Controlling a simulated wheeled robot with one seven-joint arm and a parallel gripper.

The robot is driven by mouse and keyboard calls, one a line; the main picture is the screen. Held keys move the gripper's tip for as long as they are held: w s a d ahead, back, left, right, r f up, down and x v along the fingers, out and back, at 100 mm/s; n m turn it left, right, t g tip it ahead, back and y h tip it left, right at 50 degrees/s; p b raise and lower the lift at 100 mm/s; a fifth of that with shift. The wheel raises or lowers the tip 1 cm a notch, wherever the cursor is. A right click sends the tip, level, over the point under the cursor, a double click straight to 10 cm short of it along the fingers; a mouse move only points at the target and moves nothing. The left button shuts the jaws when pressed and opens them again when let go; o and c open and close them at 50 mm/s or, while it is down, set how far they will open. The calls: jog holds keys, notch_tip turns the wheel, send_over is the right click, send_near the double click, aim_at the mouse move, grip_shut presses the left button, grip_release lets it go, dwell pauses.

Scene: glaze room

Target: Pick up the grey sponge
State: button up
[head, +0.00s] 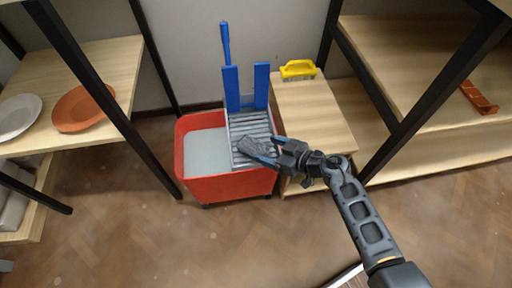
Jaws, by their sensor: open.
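The grey sponge (247,146) looks like a small dark grey block. It lies tilted on the grey slatted wringer (243,124) of the red mop bucket (227,186). My gripper (264,153) reaches in from the right over the bucket's right side, its open fingers pointing left at the sponge. The fingertips are at or very near the sponge's right end. I cannot tell whether they touch it or stand on either side of it.
Blue uprights and a blue handle (226,44) rise behind the wringer. A low wooden stand (312,110) with a yellow brush (298,69) is close on the right. Shelves with dark posts flank both sides; plates (84,107) lie on the left one. The front floor is mostly clear.

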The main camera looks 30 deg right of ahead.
aim_at(249, 143)
jog(key=b+x, duration=0.3)
jog(key=x, duration=0.3)
jog(key=shift+s+f+b, duration=0.15)
jog(key=shift+b, duration=0.25)
jog(key=shift+w+a, duration=0.2)
jog(key=shift+w, duration=0.05)
jog(key=c, duration=0.8)
jog(key=shift+r, duration=0.2)
